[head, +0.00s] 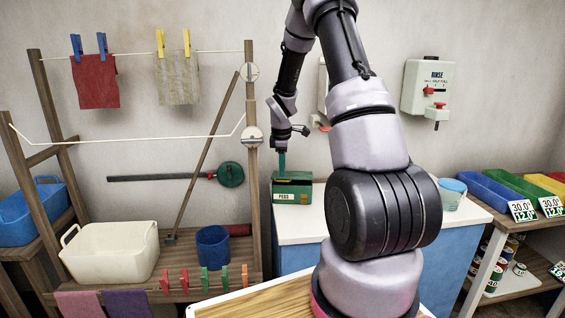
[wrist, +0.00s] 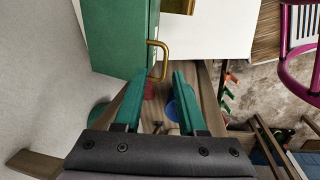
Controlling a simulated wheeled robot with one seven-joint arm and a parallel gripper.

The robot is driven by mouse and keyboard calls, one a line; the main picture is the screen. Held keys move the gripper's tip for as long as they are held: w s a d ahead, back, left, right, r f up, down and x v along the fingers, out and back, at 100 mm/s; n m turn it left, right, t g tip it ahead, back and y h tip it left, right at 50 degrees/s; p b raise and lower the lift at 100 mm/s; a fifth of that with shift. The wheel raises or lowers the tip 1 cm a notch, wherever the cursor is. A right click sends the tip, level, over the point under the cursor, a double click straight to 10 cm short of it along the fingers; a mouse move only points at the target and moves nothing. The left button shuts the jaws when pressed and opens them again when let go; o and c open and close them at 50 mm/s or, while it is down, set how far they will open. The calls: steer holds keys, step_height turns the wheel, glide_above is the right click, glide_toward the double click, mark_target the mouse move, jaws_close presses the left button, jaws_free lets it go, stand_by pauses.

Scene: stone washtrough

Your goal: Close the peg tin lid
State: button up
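The green peg tin (head: 306,198), with a white PEGS label, stands on the white counter beneath my raised arm. Its upper edge looks dark, and I cannot tell clearly how far the lid is open. My gripper (head: 282,170) points down at the tin's left part in the head view. In the wrist view, a green face of the tin (wrist: 118,35) lies ahead, with a brass handle (wrist: 164,46) standing out from it. My gripper (wrist: 160,74) is open there, its two green fingers apart and empty, close to the handle. I cannot tell whether they touch it.
A wooden drying rack (head: 252,170) stands left of the tin. A wall dispenser (head: 428,88) hangs at the right. Bare counter shows in front of the tin.

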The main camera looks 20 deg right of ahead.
steer(key=shift+r, duration=0.15)
step_height(320, 180, up, 10)
steer(key=s, duration=0.1)
steer(key=shift+s+a+r, duration=0.2)
steer(key=shift+s+a, duration=0.2)
steer(key=shift+a, duration=0.05)
